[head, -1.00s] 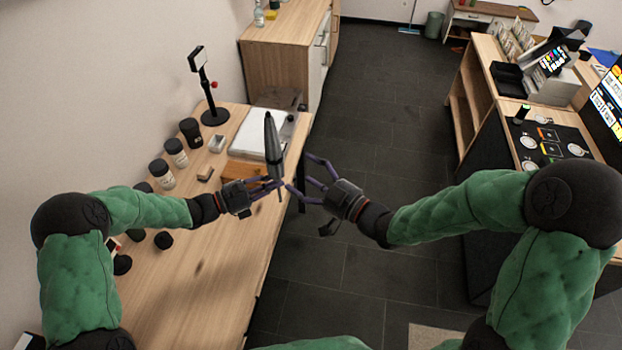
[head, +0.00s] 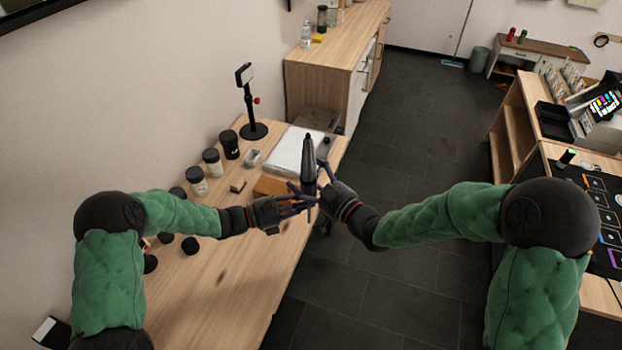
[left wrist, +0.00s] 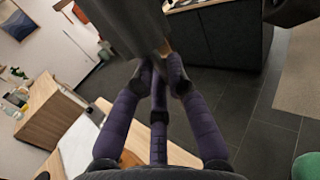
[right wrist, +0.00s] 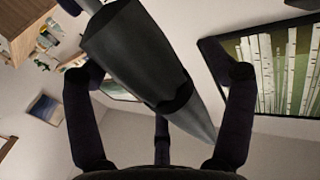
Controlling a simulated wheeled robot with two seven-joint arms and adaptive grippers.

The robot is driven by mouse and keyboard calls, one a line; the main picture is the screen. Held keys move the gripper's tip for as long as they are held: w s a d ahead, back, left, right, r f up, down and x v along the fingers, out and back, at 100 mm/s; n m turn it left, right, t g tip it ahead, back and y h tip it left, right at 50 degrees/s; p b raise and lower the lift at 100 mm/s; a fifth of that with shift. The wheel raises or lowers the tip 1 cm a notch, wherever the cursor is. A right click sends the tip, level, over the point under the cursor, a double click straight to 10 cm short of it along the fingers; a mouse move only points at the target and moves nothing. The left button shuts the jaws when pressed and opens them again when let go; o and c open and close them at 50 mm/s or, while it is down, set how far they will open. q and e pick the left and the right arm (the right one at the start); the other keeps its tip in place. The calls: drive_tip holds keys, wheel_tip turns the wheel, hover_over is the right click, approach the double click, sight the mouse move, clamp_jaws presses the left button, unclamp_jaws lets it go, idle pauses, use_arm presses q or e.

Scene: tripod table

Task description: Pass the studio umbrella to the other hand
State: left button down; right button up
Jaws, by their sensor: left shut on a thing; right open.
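The studio umbrella (head: 309,160) is folded, dark grey and roughly upright, above the table's right edge in the head view. My left gripper (head: 312,198) is shut on its lower part. In the left wrist view the umbrella's grey body (left wrist: 128,25) rises above the closed left fingers (left wrist: 160,75). My right gripper (head: 321,180) is open close on the umbrella's right side. In the right wrist view the umbrella (right wrist: 140,60) lies between the spread right fingers (right wrist: 160,85). I cannot tell whether they touch it.
The wooden table (head: 215,290) below holds several dark-lidded cups (head: 213,162), a phone stand (head: 252,130), a white tray (head: 295,150) and small boxes. A wooden cabinet (head: 325,75) stands behind. The dark floor (head: 400,150) to the right is open up to the counter (head: 515,130).

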drive_tip(key=c, duration=1.3)
use_arm(q)
drive_tip(key=c, duration=1.2)
unclamp_jaws()
use_arm(e)
drive_tip(key=shift+r, duration=0.1)
drive_tip(key=shift+c, duration=0.4)
use_arm(q)
drive_tip(key=shift+o, duration=0.2)
drive_tip(key=shift+a, duration=0.1)
drive_tip(key=v, duration=1.2)
